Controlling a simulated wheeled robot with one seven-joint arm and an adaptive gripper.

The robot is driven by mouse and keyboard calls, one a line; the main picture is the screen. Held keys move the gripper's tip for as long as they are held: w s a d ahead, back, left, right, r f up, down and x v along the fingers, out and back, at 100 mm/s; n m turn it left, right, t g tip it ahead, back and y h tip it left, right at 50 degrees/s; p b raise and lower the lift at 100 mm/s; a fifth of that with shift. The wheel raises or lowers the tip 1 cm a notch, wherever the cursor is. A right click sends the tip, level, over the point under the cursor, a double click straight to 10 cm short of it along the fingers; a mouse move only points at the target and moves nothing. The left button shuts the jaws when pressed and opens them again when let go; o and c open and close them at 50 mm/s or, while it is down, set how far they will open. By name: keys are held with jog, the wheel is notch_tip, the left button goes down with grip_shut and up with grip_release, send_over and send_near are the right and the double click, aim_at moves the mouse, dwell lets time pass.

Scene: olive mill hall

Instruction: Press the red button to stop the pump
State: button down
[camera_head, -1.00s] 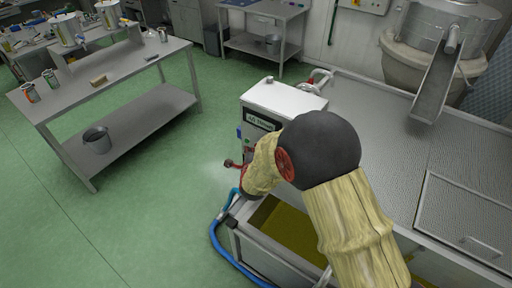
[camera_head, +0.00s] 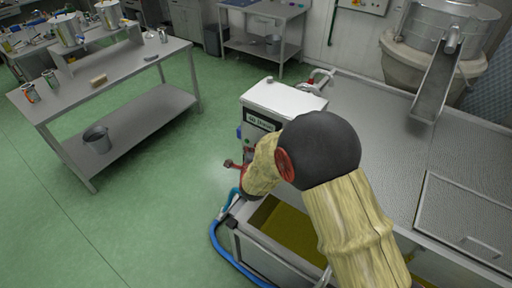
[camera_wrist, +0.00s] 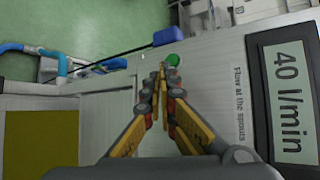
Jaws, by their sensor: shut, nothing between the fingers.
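My gripper (camera_wrist: 163,70) is shut and empty in the wrist view, its yellow and grey fingers together over a pale panel. A round green button (camera_wrist: 173,60) shows just beyond the fingertips; I cannot tell whether they touch it. A dark blue knob-like part (camera_wrist: 167,36) sits beyond it at the panel's edge. No red button can be made out; the fingers hide part of the panel. A lit display (camera_wrist: 290,88) reads 40 l/min at the right. In the head view my arm reaches the white-topped pump cabinet (camera_head: 285,98), covering much of its front.
An open trough with yellow-green liquid (camera_head: 292,230) lies below my arm. A blue hose (camera_head: 222,250) runs over the floor beside it. A large metal worktop (camera_head: 375,125) extends right. Green floor (camera_head: 150,230) is free at the left, before a steel table (camera_head: 130,70).

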jog(key=shift+w+d, duration=0.1)
jog(key=shift+w+d+b, duration=0.15)
jog(key=shift+w+b, duration=0.05)
jog(key=shift+b, duration=0.45)
jog(key=shift+w+d+b, duration=0.25)
jog(key=shift+w+b, duration=0.05)
jog(key=shift+b, duration=0.15)
dwell(0.5)
jog(key=shift+s+a, duration=0.1)
jog(key=shift+s+a+b, duration=0.3)
jog(key=shift+s+a, duration=0.1)
jog(key=shift+s, duration=0.15)
dwell(0.3)
jog(key=s+a, duration=0.1)
jog(key=s, duration=0.1)
jog(key=s+a, duration=0.2)
jog(key=shift+b, duration=0.3)
dwell(0.8)
